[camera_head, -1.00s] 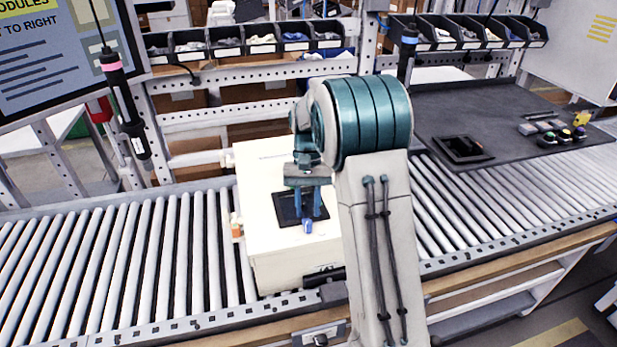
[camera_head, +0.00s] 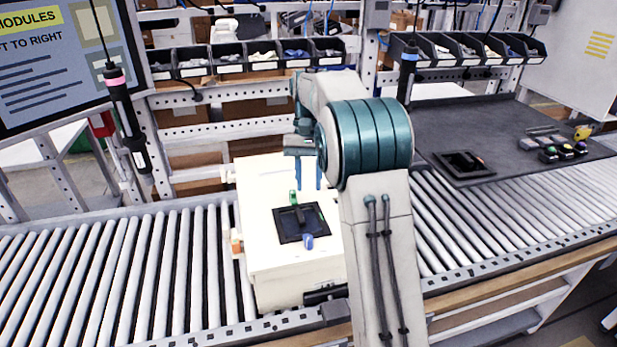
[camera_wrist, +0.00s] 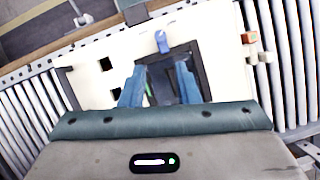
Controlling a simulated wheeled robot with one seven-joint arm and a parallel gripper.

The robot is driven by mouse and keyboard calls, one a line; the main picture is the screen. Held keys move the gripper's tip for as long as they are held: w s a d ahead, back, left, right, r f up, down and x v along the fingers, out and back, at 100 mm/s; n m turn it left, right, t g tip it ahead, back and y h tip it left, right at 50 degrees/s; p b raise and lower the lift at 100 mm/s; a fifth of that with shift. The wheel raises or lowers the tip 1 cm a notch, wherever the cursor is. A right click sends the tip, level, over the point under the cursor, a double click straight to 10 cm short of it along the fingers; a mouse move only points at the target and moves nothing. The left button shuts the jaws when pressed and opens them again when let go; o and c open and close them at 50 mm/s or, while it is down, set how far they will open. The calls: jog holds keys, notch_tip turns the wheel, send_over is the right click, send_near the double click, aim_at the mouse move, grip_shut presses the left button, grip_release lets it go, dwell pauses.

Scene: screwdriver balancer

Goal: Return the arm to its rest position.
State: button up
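My arm reaches out over the cream box (camera_head: 265,262) on the roller conveyor. My gripper (camera_head: 308,178) is raised above the far part of the box, with its blue fingers pointing down. In the wrist view my gripper (camera_wrist: 160,90) has its two fingers apart with nothing seen held between them. A black square module (camera_head: 285,227) with a dark handle (camera_head: 300,215) lies in the box top. A blue latch (camera_head: 308,242) is at its near edge, and a green latch (camera_head: 294,197) at its far edge. Part of the box's right side is hidden by my arm.
Two power screwdrivers hang from cords, one at left (camera_head: 127,120) and one at right (camera_head: 408,72). Bins (camera_head: 230,58) line the rack behind. A dark mat (camera_head: 480,120) at right bears a black tray (camera_head: 465,165) and small parts. The conveyor left of the box is clear.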

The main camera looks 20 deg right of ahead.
jog(key=s+a+r+n+t, duration=0.1)
jog(key=s+r+t, duration=0.3)
jog(key=s, duration=1)
jog(key=s+f+n+t+h, duration=0.1)
jog(key=s+f+t, duration=0.2)
jog(key=s, duration=1)
notch_tip(320, 180, down, 2)
jog(key=shift+a+f+n+t, duration=0.1)
jog(key=shift+a+n+t, duration=0.2)
jog(key=shift+a+n, duration=0.1)
jog(key=shift+w, duration=0.1)
